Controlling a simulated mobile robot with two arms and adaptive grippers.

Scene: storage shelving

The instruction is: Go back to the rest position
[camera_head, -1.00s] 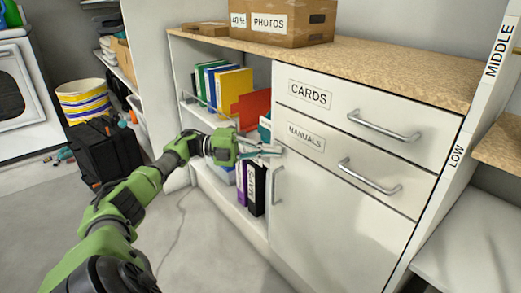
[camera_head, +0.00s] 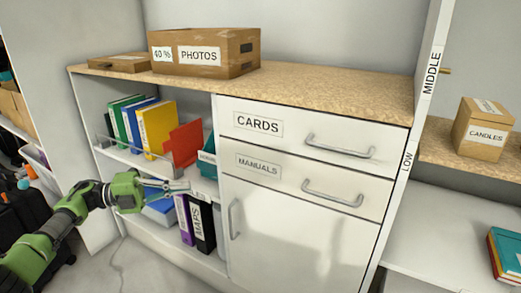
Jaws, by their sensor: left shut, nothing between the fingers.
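My left arm comes in from the lower left, green and black. Its left gripper (camera_head: 184,188) is shut and empty, in front of the open shelves (camera_head: 113,160), at about the height of the middle shelf's front edge. The fingertips point right, short of the white cabinet door (camera_head: 290,235) and its upright handle (camera_head: 234,220). Whether they touch the shelf edge I cannot tell. My right gripper is not in view.
The drawers marked CARDS (camera_head: 258,124) and MANUALS (camera_head: 258,165) are closed. A PHOTOS box (camera_head: 230,55) stands on the speckled top. A CANDLES box (camera_head: 483,130) stands at the right. Grey floor shows at lower left.

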